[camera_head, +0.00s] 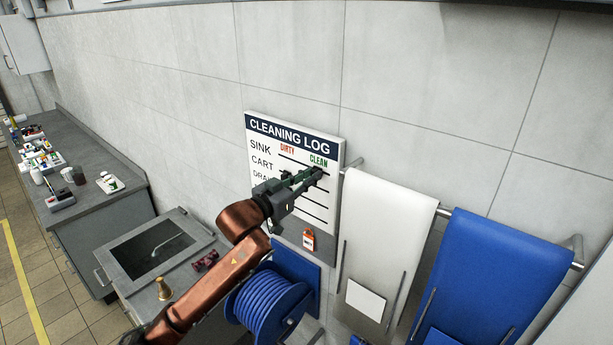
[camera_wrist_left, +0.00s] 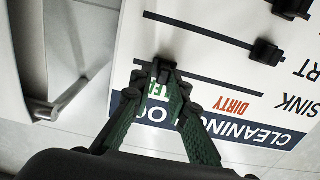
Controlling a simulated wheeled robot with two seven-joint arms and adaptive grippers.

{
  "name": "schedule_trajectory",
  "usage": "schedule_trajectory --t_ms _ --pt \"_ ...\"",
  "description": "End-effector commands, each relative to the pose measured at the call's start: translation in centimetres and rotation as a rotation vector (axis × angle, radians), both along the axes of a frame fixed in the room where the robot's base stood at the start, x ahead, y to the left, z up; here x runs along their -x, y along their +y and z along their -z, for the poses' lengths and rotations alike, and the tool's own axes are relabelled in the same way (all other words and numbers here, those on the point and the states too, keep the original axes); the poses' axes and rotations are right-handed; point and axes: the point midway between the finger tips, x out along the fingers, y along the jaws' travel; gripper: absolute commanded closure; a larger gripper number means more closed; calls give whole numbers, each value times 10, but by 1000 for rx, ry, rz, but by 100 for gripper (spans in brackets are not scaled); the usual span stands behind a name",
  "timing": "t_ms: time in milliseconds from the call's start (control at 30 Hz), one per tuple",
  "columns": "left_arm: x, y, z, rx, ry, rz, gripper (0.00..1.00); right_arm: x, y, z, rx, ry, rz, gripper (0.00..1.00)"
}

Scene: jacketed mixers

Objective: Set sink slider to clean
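The cleaning log board (camera_head: 262,127) hangs on the wall, with SINK, CART and further rows under DIRTY and CLEAN headings. The wrist view shows the board (camera_wrist_left: 225,25) upside down. The sink slider (camera_wrist_left: 163,68) is a small black knob at the CLEAN end of its line. My left gripper (camera_head: 312,177) reaches to the board. In the wrist view its green fingers (camera_wrist_left: 176,88) converge to nearly touching tips right at the sink slider, partly covering the CLEAN label. I cannot tell whether they pinch it. My right gripper is not in view.
The cart slider (camera_wrist_left: 267,52) and another slider (camera_wrist_left: 292,8) sit toward the DIRTY side. Right of the board, a rail carries a white towel (camera_head: 388,225) and a blue towel (camera_head: 490,275). A blue hose reel (camera_head: 268,303) is below, and a counter (camera_head: 100,185) with supplies stands left.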

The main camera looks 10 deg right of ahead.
Motion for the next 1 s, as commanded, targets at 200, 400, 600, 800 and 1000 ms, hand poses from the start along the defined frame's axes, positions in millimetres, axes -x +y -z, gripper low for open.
schedule_trajectory --t_ms 200,400,600,800,1000 --pt "0 0 -1 1 -1 0 72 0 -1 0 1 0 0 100" --pt "0 1 -1 1 -2 -2 72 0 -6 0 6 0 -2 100" --pt "10 12 -1 1 -3 -1 72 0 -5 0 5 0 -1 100" --pt "38 41 -1 1 -4 -1 72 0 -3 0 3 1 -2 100" --pt "66 67 -1 -1 -4 -1 72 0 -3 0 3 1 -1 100"
